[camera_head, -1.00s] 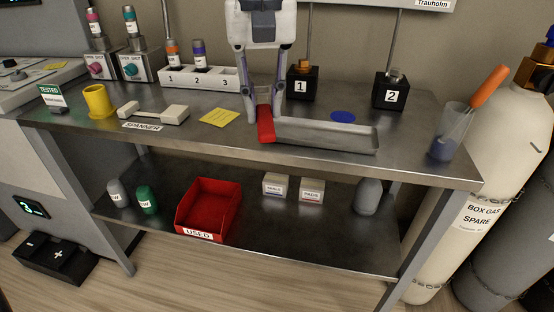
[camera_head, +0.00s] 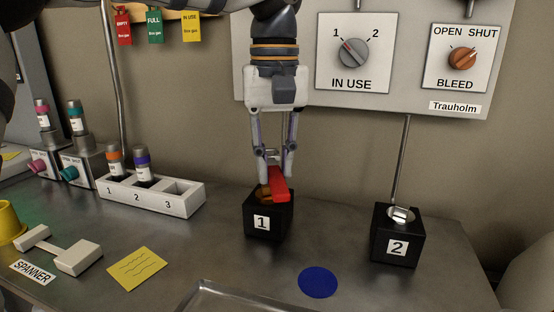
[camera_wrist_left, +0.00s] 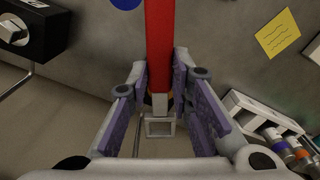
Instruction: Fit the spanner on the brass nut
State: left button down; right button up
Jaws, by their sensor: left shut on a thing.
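My left gripper (camera_head: 273,160) points down over the black block marked 1 (camera_head: 282,216) and is shut on the red-handled spanner (camera_head: 279,184). The red handle slants toward the camera above the block's top. The brass nut (camera_head: 263,194) shows partly at the top of block 1, beside the handle and under the gripper. In the left wrist view the spanner's red handle (camera_wrist_left: 159,40) runs up between the fingers, and its grey open square end (camera_wrist_left: 160,127) lies beyond them. I cannot tell whether the spanner's end touches the nut. My right gripper is not in view.
Block 2 (camera_head: 397,249) with a pipe stands to the right. A white numbered rack (camera_head: 180,202) stands left, with the empty white spanner rest (camera_head: 78,257) and a yellow note (camera_head: 136,268) in front. A blue disc (camera_head: 318,282) and a metal tray edge (camera_head: 230,296) lie nearest.

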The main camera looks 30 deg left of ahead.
aim_at(273, 172)
pick_arm(q)
jog(key=shift+s+r, duration=0.1)
jog(key=shift+s, duration=0.25)
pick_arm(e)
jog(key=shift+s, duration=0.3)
pick_arm(q)
jog(key=shift+w+f, duration=0.1)
jog(key=shift+f, duration=1.95)
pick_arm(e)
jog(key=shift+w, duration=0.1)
pick_arm(q)
jog(key=shift+d+f, duration=0.1)
jog(key=shift+f, duration=0.15)
jog(key=shift+f+b, duration=0.1)
jog(key=shift+b, duration=0.85)
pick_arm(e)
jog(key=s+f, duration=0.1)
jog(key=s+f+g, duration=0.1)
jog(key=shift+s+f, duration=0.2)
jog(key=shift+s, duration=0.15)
